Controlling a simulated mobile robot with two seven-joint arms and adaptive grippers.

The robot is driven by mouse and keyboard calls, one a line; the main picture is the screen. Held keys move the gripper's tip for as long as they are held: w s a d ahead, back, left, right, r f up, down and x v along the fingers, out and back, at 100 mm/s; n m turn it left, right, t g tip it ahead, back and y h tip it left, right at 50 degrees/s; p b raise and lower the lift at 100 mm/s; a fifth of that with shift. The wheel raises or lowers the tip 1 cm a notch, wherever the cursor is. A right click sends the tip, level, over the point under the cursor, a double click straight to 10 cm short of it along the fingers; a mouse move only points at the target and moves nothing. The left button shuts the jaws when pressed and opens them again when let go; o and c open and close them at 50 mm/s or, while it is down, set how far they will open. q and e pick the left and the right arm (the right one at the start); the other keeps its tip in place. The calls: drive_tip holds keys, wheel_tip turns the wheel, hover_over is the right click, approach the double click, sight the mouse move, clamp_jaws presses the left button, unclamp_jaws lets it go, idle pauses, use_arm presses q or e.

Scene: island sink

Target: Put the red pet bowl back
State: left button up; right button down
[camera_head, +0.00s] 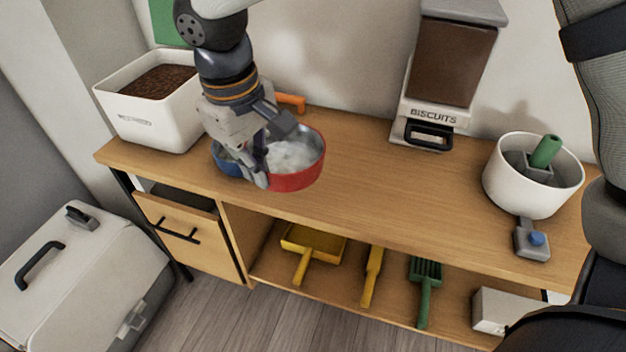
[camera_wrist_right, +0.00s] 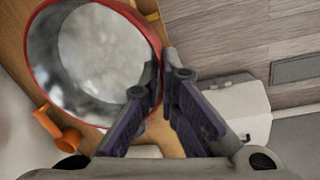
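The red pet bowl (camera_head: 305,176) stands near the left end of the wooden counter, with a pale, shiny inside. It fills the upper left of the right wrist view (camera_wrist_right: 35,62). My right gripper (camera_head: 266,160) reaches down over the bowl's left side. In the right wrist view its fingertips (camera_wrist_right: 162,68) are close together on either side of the red rim, one inside and one outside, and look shut on it. Whether the bowl touches the counter is unclear. A blue bowl (camera_head: 228,166) is beside it on the left, partly hidden by the gripper. My left gripper is not in view.
A white kibble bin (camera_head: 150,125) stands at the counter's left end, an orange handle (camera_head: 291,102) behind the bowl. A biscuit dispenser (camera_head: 447,85) and white pot (camera_head: 525,190) stand right. A shelf below holds a yellow dustpan (camera_head: 312,243). The middle counter is clear.

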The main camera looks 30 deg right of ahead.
sight(295, 161)
drive_tip(key=w+d+f, duration=0.1)
drive_tip(key=d+f, duration=0.3)
drive_tip(key=d, duration=0.1)
drive_tip(key=w+d+f, duration=0.1)
drive_tip(key=d+f, duration=0.2)
drive_tip(key=shift+w+b, duration=0.35)
drive_tip(key=f, duration=0.4)
drive_tip(key=shift+d, duration=0.4)
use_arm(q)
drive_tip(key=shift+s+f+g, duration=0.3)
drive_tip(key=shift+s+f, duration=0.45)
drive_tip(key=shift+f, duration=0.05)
use_arm(e)
drive_tip(key=shift+w, duration=0.15)
drive_tip(key=shift+f, duration=0.1)
drive_tip(key=c, duration=1.8)
unclamp_jaws()
